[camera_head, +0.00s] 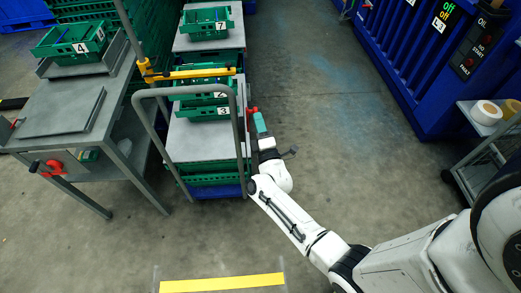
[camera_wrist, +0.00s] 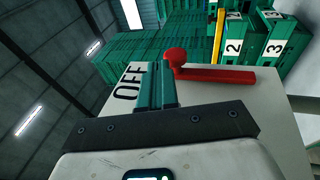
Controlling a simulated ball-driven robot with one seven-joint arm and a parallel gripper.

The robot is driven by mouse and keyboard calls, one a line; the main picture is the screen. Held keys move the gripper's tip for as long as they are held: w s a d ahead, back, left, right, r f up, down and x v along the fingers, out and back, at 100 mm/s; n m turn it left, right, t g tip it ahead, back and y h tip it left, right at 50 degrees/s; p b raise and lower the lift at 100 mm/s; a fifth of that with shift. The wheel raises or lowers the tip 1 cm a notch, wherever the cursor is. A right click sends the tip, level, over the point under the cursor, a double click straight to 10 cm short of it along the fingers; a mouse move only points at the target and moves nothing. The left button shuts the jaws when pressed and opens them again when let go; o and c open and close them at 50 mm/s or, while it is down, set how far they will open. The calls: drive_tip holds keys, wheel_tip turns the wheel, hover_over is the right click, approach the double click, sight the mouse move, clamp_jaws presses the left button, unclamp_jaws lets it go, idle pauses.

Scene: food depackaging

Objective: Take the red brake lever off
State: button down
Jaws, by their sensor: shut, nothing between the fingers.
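The red brake lever (camera_wrist: 215,74) shows in the wrist view as a bar running to the right, with a round knob (camera_wrist: 176,57) at its left end. It is on a pale panel (camera_wrist: 270,110) marked OFF at the left. In the head view only a small red part of the lever (camera_head: 253,109) shows at the cart's right side. My gripper (camera_head: 258,116) is shut and empty, its teal fingers beside the knob. In the wrist view the fingers (camera_wrist: 155,68) stand just left of the knob, close to OFF. I cannot tell whether they touch it.
The cart (camera_head: 205,140) has a grey handle frame and a yellow bar (camera_head: 190,73), and carries green numbered crates (camera_head: 203,114). A grey table (camera_head: 60,145) stands left. A blue machine (camera_head: 410,70) and a shelf with tape rolls (camera_head: 487,112) stand right. The floor between is clear.

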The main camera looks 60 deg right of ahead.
drive_tip(key=shift+w+d+r, duration=0.25)
drive_tip(key=shift+w+d, duration=0.1)
drive_tip(key=shift+d, duration=0.05)
drive_tip(key=shift+d+r+p, duration=0.1)
drive_tip(key=shift+r+p, duration=0.1)
drive_tip(key=shift+p, duration=0.1)
idle(0.3)
